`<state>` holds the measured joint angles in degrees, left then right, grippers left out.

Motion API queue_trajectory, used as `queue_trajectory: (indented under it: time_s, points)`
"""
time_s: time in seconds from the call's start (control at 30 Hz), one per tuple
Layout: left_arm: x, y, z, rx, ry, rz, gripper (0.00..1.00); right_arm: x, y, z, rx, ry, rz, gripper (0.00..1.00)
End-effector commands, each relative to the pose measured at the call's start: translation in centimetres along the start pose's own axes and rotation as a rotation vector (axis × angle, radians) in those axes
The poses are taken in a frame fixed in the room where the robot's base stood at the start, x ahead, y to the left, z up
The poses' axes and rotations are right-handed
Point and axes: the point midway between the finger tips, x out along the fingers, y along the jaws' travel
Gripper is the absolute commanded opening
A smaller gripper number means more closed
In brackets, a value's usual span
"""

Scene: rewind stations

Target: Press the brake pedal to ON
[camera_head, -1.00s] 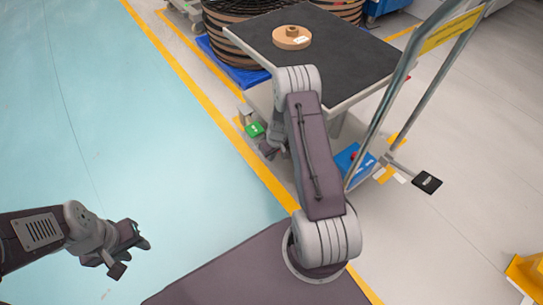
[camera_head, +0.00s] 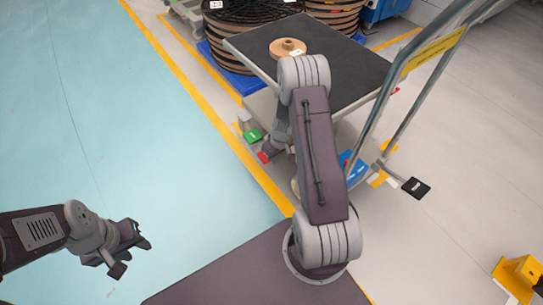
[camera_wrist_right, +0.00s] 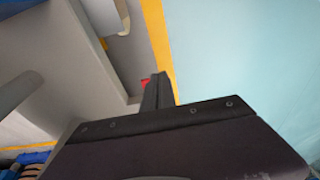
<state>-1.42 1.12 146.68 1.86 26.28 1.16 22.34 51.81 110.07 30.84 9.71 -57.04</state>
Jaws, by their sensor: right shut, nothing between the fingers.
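A cart (camera_head: 345,75) with a dark top stands in front of me. Low at its near left corner are a green pedal (camera_head: 252,136) and a red pedal (camera_head: 263,157); their lettering is too small to read. My right gripper (camera_head: 270,150) is shut and empty, pointing down beside the red pedal; contact cannot be told. In the right wrist view a red patch (camera_wrist_right: 145,84) shows just left of the shut fingertips (camera_wrist_right: 160,78). A black pedal (camera_head: 416,188) sticks out at the cart's right. My left gripper (camera_head: 130,255) is open and empty over the blue-green floor.
A brown roll (camera_head: 288,48) lies on the cart top. The cart's metal handle (camera_head: 400,100) rises at the right. Large reels (camera_head: 255,20) stand behind. A yellow object (camera_head: 518,278) stands at the lower right. The floor at left is clear.

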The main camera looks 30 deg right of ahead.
Motion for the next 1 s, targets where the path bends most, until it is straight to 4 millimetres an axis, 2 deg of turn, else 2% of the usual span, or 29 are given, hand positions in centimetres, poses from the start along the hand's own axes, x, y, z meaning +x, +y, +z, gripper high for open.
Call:
queue_trajectory:
  time_s: [0.03,0.1,0.3,0.87,0.93,1.0]
  points:
    - [-0.2,0.0,0.0,0.0,0.0,0.0,0.36,-1.1,0.1,0.4,0.003,0.002,0.001,0.0]
    - [-0.4,0.0,0.0,0.0,0.0,0.0,0.36,-2.1,0.1,0.9,0.002,0.002,0.001,0.0]
    - [-0.6,0.0,-0.1,0.0,0.0,0.0,0.36,-3.7,0.0,1.8,0.0,0.001,0.001,0.0]
    - [-0.6,0.0,-0.1,0.0,0.0,0.0,0.36,-3.9,0.0,1.9,0.0,0.001,0.0,0.0]
    - [-1.3,0.0,-0.1,0.0,0.0,0.0,0.36,-4.7,-0.5,1.2,-0.019,0.007,0.0,0.0]
    - [-2.4,0.1,-0.2,0.0,0.0,0.0,0.36,-7.2,-1.4,-1.0,-0.063,0.047,0.013,0.0]
